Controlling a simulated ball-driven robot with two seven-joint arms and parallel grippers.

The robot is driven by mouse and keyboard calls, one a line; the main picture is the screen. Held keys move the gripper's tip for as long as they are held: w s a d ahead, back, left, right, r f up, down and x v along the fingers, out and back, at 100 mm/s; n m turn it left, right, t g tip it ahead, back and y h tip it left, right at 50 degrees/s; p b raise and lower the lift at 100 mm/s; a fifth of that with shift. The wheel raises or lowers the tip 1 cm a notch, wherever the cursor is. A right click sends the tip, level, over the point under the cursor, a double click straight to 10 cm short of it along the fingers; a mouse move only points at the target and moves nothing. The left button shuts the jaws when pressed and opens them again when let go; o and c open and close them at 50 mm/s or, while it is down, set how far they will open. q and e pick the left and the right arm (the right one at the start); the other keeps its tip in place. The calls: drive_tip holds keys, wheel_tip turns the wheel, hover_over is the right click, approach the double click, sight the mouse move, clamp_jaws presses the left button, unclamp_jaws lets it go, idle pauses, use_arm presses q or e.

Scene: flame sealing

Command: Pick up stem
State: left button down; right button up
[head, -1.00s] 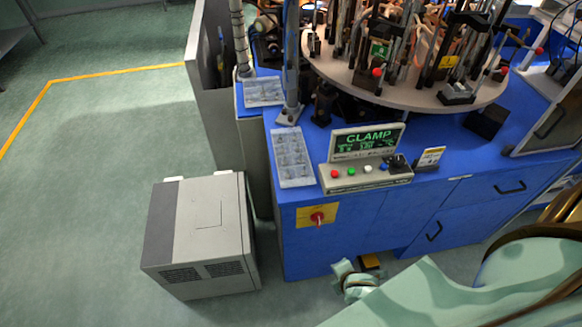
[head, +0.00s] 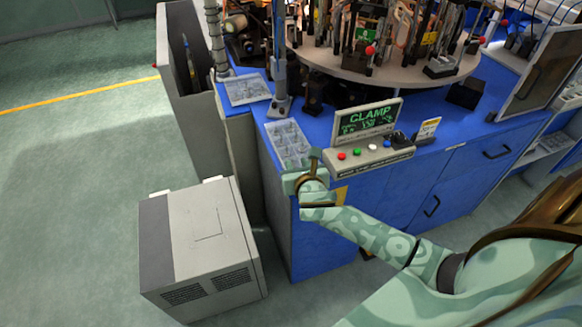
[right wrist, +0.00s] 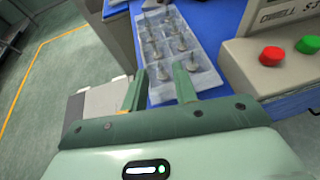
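The stems (right wrist: 182,88) are small metal pieces standing in rows in a pale compartment tray (right wrist: 205,66). The same tray (head: 285,138) lies on the blue bench top in the head view, where the single stems are too small to make out. My right gripper (right wrist: 159,88) is open and empty, with its two green fingers pointing at the near end of the tray. In the head view my right gripper (head: 304,172) is at the tray's front end by the bench edge. My left gripper is in neither view.
A control box (head: 372,156) with coloured buttons and a CLAMP screen (head: 366,119) stands right of the tray. A vertical post (head: 280,60) rises behind the tray. A second tray (head: 247,88) lies farther left. A grey cabinet (head: 205,240) stands on the floor at front left.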

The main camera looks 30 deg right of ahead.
drive_tip(key=b+x, duration=0.2)
drive_tip(key=x, duration=0.2)
drive_tip(key=shift+w+f, duration=0.3)
drive_tip(key=shift+w+d+b, duration=0.15)
drive_tip(key=shift+w+b, duration=0.2)
drive_tip(key=shift+w, duration=0.1)
drive_tip(key=shift+r, duration=0.1)
drive_tip(key=shift+c, duration=0.2)
clamp_jaws()
